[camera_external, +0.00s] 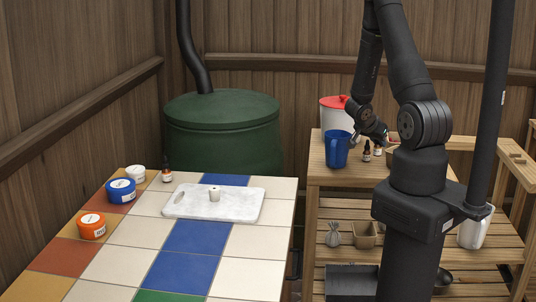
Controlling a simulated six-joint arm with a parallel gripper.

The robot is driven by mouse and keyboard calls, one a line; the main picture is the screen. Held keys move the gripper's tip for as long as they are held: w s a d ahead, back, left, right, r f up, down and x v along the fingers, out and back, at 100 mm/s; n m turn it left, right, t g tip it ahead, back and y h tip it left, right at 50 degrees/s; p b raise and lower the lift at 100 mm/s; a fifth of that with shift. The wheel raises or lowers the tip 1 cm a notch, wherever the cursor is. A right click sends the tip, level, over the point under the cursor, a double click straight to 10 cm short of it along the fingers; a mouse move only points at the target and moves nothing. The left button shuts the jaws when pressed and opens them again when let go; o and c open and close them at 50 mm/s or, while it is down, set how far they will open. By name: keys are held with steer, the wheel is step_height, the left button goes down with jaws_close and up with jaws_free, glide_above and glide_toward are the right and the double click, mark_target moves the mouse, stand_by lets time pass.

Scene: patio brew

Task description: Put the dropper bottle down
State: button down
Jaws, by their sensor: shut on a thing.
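Two small dark dropper bottles with light labels show at the slatted wooden bench, a left one (366,152) and a right one (378,150). My gripper (383,138) is over the bench, close by the right bottle, and is shut on a dropper bottle. My arm and the small size hide the fingertips, and I cannot tell clearly which bottle is between them or whether it touches the bench top. Another dropper bottle (167,174) stands upright at the back of the tiled table.
A blue mug (337,150) and a white container with a red lid (336,114) stand left of my gripper on the bench (323,176). The tiled table (190,240) holds a white board (235,207), a blue jar (121,191) and an orange jar (91,226). Its front is clear.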

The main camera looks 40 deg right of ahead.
steer(key=w+f, duration=0.1)
steer(key=w+a, duration=0.1)
steer(key=shift+w+a+f, duration=0.15)
steer(key=shift+w+f, duration=0.15)
steer(key=shift+f, duration=2.05)
steer(key=shift+f, duration=0.15)
steer(key=c, duration=1.3)
jaws_free()
steer(key=shift+r, duration=0.2)
steer(key=v, duration=1.2)
steer(key=shift+f, duration=0.15)
